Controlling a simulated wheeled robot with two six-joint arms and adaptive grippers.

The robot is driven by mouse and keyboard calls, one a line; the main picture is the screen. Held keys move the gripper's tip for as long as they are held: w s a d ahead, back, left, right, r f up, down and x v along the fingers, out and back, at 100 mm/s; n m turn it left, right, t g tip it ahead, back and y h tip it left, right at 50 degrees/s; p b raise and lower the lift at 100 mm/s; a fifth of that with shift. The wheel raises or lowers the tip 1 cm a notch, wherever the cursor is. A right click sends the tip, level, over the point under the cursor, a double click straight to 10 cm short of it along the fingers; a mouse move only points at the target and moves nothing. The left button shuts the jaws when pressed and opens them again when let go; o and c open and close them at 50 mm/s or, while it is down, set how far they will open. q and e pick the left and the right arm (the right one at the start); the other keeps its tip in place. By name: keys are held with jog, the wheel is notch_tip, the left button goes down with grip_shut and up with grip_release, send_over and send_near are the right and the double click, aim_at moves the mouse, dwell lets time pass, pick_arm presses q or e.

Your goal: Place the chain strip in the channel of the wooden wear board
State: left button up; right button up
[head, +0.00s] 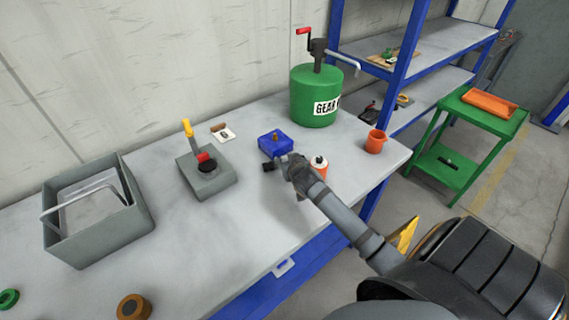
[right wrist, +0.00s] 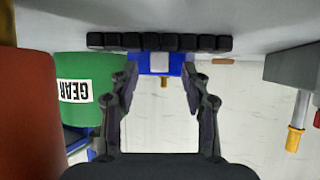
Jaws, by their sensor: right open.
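A row of black blocks, which looks like the chain strip (right wrist: 160,42), runs crosswise beyond my right fingertips in the right wrist view. In the head view I cannot pick it out clearly; a small dark piece by the gripper may be its end. My right gripper (head: 276,165) is low over the bench, in front of a blue block (head: 276,142). In the right wrist view its fingers (right wrist: 160,85) are apart with nothing between them. I cannot identify the wooden wear board for certain. My left gripper is not in view.
A green gear-oil drum (head: 315,98) stands behind the gripper, an orange-and-white can (head: 319,164) close to its right, an orange cup (head: 376,141) farther right. A grey jack base (head: 207,178) and grey bin (head: 98,240) stand left.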

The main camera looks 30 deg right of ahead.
jog(key=shift+x, duration=0.95)
jog(key=shift+s, duration=0.15)
jog(key=shift+c, duration=0.9)
grip_shut()
jog(key=shift+r, duration=0.1)
notch_tip(320, 180, up, 10)
